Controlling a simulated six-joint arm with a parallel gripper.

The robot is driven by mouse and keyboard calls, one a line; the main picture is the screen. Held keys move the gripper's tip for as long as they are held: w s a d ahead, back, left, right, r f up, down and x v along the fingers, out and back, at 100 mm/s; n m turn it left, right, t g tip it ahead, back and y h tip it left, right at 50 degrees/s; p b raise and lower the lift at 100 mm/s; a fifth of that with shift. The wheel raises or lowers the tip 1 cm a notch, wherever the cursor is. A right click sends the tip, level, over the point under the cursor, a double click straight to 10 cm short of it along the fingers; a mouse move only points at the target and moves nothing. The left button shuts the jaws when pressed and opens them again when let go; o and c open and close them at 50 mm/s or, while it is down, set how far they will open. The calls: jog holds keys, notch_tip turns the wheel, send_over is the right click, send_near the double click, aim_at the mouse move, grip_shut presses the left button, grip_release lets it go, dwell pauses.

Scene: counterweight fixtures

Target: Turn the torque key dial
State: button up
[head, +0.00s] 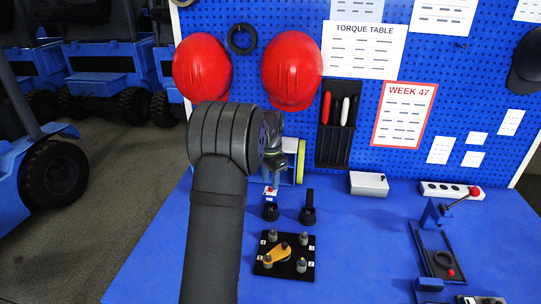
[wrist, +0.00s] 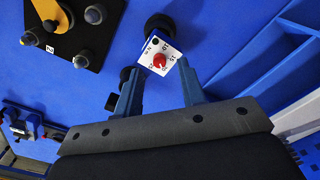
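The dial (head: 270,191) is a small white square plate with a red knob, on the blue table just beyond a black round holder. In the wrist view the dial (wrist: 160,59) shows numbers around its red knob. My gripper (wrist: 160,90) is open. Its two blue fingers point towards the dial, one on each side of its near edge, with a gap between them and nothing held. Whether the fingertips are level with the knob I cannot tell.
Two black holders (head: 308,212) stand close to the dial. A black plate (head: 283,276) with grey pegs and an orange link lies nearer. A grey box (head: 369,184) and a lever fixture (head: 436,242) are to the right. The blue table between is clear.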

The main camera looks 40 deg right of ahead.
aim_at(270, 188)
notch_tip(270, 188, up, 15)
jog(key=shift+r, duration=0.2)
jog(key=shift+f, duration=0.1)
dwell(0.5)
notch_tip(270, 188, down, 17)
jog(key=shift+f, duration=0.15)
dwell(0.4)
